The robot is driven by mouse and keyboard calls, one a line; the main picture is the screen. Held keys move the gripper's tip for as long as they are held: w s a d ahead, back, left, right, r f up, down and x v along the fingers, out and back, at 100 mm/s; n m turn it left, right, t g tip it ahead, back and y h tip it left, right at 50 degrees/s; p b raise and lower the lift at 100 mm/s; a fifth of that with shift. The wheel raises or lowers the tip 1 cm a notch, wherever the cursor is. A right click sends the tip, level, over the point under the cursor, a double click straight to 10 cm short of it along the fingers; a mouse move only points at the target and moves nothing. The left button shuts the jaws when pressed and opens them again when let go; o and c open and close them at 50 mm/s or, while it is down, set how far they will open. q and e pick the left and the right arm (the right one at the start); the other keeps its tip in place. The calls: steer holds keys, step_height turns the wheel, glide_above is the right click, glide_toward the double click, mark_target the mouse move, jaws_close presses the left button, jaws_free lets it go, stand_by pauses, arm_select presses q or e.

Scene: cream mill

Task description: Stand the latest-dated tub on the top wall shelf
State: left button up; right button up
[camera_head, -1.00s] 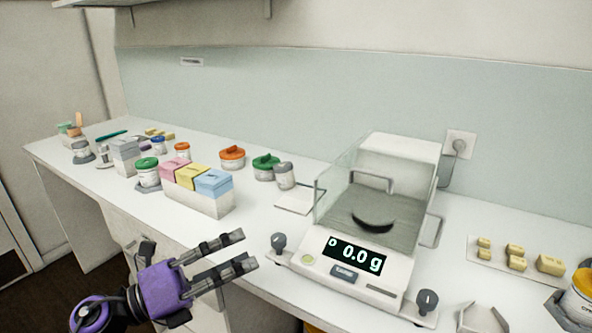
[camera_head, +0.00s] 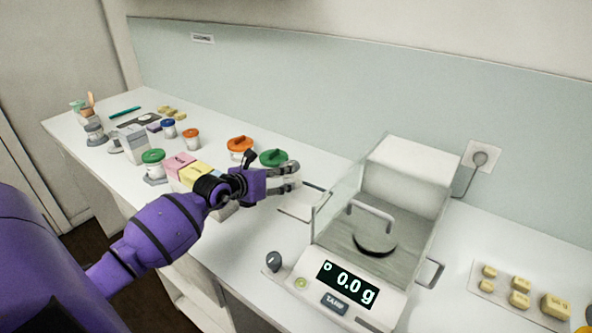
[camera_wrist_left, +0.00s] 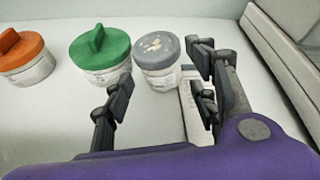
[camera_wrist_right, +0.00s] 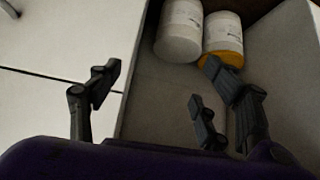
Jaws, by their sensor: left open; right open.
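On the counter, a green-lidded tub (camera_head: 273,158) and an orange-lidded tub (camera_head: 240,146) stand beside my left gripper (camera_head: 296,178). The left wrist view shows the green-lidded tub (camera_wrist_left: 102,55), the orange-lidded tub (camera_wrist_left: 25,60) and a grey-lidded tub (camera_wrist_left: 157,62). My left gripper is open and empty; the grey-lidded tub stands ahead between its fingers, and the gripper hides it in the head view. My right gripper (camera_wrist_right: 155,100) is open over a drawer holding a white tub (camera_wrist_right: 180,30) and a yellow-lidded tub (camera_wrist_right: 222,35). The dates are not legible. The wall shelf is out of view.
A balance (camera_head: 350,290) with a glass shield stands right of my left gripper. Pink and yellow boxes (camera_head: 180,166), another green-lidded tub (camera_head: 153,163) and smaller pots stand to the left. Yellow blocks (camera_head: 520,290) lie at the right. The drawer wall (camera_wrist_right: 135,100) borders my right gripper.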

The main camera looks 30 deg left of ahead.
mark_target(291, 174)
arm_select(q)
steer(key=b+x, duration=0.1)
steer(key=x, duration=0.6)
steer(key=shift+f, duration=0.15)
steer(key=shift+s, duration=0.1)
steer(key=shift+c, duration=1.2)
steer(key=c, duration=0.8)
steer(key=shift+r, duration=0.25)
